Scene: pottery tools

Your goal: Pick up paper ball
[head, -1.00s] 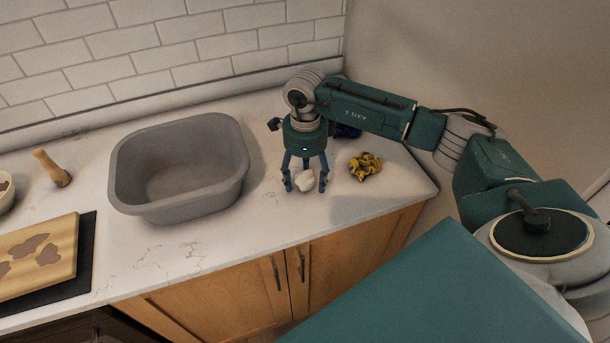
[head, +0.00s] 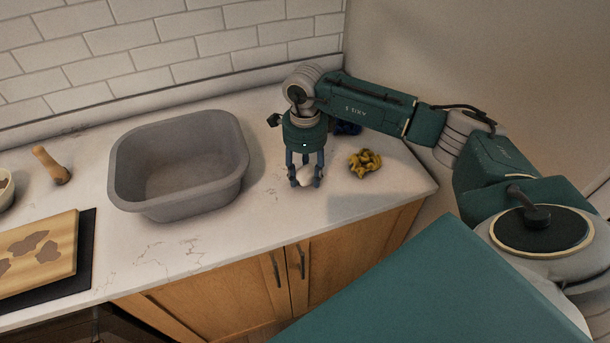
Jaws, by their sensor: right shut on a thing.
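The white paper ball (head: 305,175) is at the right part of the counter in the head view. My right gripper (head: 306,180) points down over it, with its fingers shut on the ball from both sides. The ball shows between the fingertips, partly covered by them. I cannot tell whether it still touches the counter. My left gripper is not in view.
A grey basin (head: 180,207) stands left of my right gripper. A crumpled yellow thing (head: 365,163) lies just right of it, and a dark blue thing (head: 347,129) sits behind, partly hidden. A wooden board (head: 60,247) and a wooden tool (head: 50,165) are at the left.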

